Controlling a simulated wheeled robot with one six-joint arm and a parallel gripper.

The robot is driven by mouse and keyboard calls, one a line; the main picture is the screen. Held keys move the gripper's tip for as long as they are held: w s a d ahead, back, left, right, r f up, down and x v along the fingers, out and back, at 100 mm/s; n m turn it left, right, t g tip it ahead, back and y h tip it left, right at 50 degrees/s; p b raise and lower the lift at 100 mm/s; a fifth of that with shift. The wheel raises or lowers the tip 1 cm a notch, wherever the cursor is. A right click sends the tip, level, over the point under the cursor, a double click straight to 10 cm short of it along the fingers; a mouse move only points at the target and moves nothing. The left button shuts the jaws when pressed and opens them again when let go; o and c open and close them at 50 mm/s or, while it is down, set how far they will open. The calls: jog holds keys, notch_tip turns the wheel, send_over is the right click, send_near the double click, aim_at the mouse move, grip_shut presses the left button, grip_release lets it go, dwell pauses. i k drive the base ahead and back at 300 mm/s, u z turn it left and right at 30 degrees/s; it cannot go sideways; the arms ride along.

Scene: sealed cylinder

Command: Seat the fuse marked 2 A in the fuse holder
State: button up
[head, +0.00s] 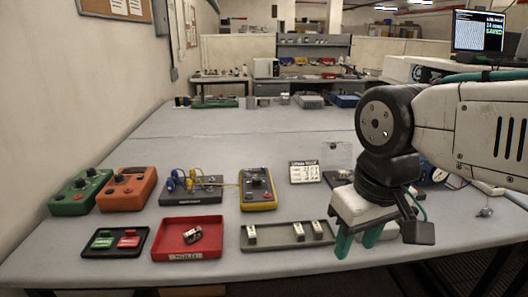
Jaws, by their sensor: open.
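A grey tray (287,244) near the table's front edge bears three small pale blocks with dark marks, at its left (251,234), middle (298,232) and right (317,230). They look like fuses; their markings are too small to read. A dark base (337,178) with a clear raised cover (336,156) stands behind, partly hidden by my arm; I cannot tell for sure that it is the fuse holder. My gripper (358,242) is open and empty, its teal fingers pointing down at the right end of the grey tray.
A red tray (169,247) left of the grey tray holds a tilted pale part (192,235). A black tray (116,252), green (75,203), orange (127,203) and yellow (258,204) meters, a lead stand (205,195) and a card (304,172) stand around.

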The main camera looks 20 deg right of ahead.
aim_at(339, 174)
jog(key=u, duration=0.2)
jog(key=k, duration=0.35)
jog(key=z, duration=0.9)
jog(key=i, duration=0.9)
jog(key=u, duration=0.2)
